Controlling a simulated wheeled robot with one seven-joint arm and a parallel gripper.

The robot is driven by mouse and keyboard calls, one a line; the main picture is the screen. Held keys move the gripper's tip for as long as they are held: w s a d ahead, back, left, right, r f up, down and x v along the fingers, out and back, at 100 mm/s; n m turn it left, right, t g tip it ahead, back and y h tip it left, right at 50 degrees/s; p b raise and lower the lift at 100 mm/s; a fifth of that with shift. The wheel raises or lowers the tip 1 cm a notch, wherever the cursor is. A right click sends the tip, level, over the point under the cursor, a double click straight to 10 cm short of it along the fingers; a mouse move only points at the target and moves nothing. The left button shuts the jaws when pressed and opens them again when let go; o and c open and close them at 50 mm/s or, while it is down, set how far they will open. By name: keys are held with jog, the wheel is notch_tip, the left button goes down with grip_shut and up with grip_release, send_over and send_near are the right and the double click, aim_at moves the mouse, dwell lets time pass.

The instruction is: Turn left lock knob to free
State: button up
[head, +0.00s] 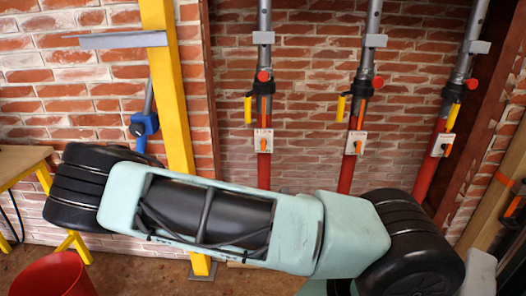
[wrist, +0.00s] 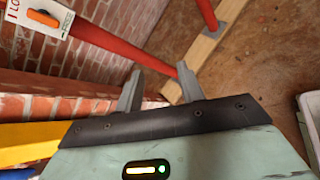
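Three upright props stand against the brick wall in the head view. The left prop carries a white plate (head: 264,133) with an orange lock knob (head: 264,145); the middle (head: 358,147) and right (head: 446,149) props have similar knobs. The wrist view shows one orange knob (wrist: 42,18) at upper left on a white plate with partly cut-off lettering. It is probably the left prop's, as the yellow post is close by. That knob lies roughly along its red tube. My gripper (wrist: 160,86) is open and empty, its fingers apart, away from the knob. The head view hides my gripper.
A yellow post (head: 170,100) stands left of the props, with a blue clamp (head: 144,124) beside it. A red bucket (head: 55,276) and a yellow-legged bench (head: 22,160) are at left. A wooden beam (wrist: 205,48) lies under the red tubes.

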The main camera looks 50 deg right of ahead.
jog(key=w+d+r+n+t+h+b, duration=0.2)
jog(key=w+d+r+n+t+h, duration=0.1)
jog(key=w+d+r+n, duration=0.15)
jog(key=n+t, duration=0.5)
jog(key=n, duration=0.1)
send_near(263, 143)
jog(key=x, duration=1.1)
jog(key=shift+c, duration=0.4)
grip_shut()
